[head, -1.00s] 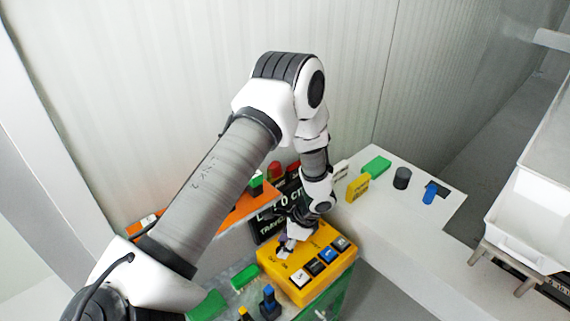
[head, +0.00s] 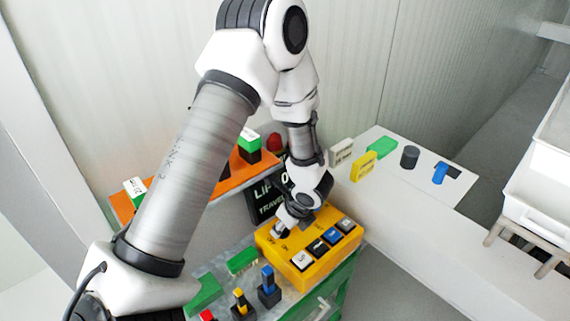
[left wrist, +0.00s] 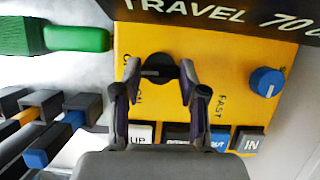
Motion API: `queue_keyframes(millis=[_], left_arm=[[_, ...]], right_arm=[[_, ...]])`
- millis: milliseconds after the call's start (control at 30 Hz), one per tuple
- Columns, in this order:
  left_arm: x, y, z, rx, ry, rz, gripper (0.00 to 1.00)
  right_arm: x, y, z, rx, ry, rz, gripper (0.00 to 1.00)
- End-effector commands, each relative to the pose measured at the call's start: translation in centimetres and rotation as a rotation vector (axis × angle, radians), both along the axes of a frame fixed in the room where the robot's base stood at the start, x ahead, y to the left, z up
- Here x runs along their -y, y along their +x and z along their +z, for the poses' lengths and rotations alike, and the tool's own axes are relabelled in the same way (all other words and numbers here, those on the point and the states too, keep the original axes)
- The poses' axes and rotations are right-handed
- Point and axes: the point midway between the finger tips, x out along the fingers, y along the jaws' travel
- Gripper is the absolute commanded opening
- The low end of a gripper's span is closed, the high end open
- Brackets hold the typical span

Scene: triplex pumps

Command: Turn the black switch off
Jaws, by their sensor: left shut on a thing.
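The black switch (left wrist: 158,66) is a round black knob with a pale line, on the yellow control box (left wrist: 210,50). My left gripper (left wrist: 160,74) is shut on this knob, one finger on each side, in the left wrist view. The pale line lies roughly level across the picture, and the fingers partly cover the lettering beside the knob. In the head view the left gripper (head: 279,230) reaches down to the left part of the yellow box (head: 286,263), and the knob is mostly hidden there. My right gripper is not in view.
A blue knob (left wrist: 266,82) sits right of the black one. Push buttons (head: 302,260) line the box's front. A black display panel (head: 262,204) stands behind it. Levers (head: 268,286) and green blocks (head: 242,261) lie left. The white counter (head: 400,192) is at right.

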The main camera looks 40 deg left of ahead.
Motion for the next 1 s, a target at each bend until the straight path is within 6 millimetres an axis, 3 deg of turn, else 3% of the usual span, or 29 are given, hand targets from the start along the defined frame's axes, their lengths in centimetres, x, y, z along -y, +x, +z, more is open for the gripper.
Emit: queue_keyframes(millis=[167, 633, 667, 700, 1000], left_arm=[[0.03, -0.24, -0.33, -0.005, -0.003, -0.047, 0.07], [0.01, -0.21, -0.12, -0.005, -0.002, -0.066, 0.07], [0.0, -0.2, -0.11, -0.005, -0.002, -0.066, 0.45], [0.0, -0.2, -0.11, -0.005, -0.002, -0.066, 0.52], [0.04, -0.07, 0.13, -0.001, -0.001, -0.066, 0.52]], right_arm=[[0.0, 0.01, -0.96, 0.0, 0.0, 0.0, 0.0], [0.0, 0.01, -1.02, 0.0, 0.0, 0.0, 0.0], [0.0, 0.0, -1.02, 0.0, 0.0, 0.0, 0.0], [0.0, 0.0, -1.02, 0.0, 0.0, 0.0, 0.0], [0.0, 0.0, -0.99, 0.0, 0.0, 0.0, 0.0]])
